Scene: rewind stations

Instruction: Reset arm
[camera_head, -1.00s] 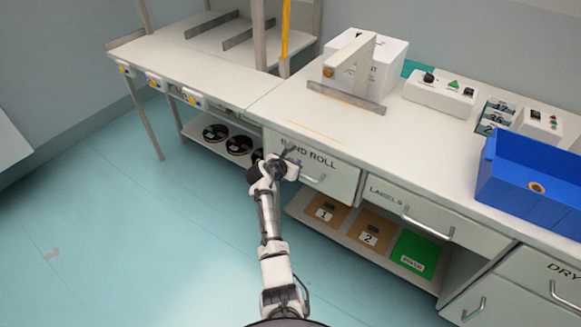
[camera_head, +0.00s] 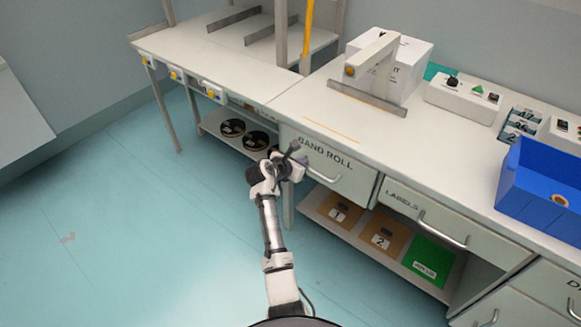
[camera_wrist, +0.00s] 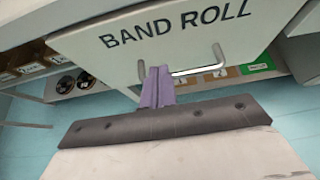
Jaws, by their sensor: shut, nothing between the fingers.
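My gripper (camera_head: 297,151) is shut and empty, in front of the BAND ROLL drawer (camera_head: 346,182) in the head view. The drawer is closed, with its metal handle (camera_head: 323,176) on the front. In the wrist view, the closed purple-grey fingertips (camera_wrist: 158,87) show below the BAND ROLL lettering, and the drawer handle (camera_wrist: 197,69) is behind and to the right of them. From these views I cannot tell how wide the gap between fingertips and drawer is. My arm reaches up from the bottom middle of the head view.
A blue bin (camera_head: 545,190), a white box (camera_head: 412,62) and a control box (camera_head: 462,98) stand on the bench. The LABELS drawer (camera_head: 432,218) is to the right. A lower shelf (camera_head: 318,212) holds brown and green folders. The floor on the left is clear.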

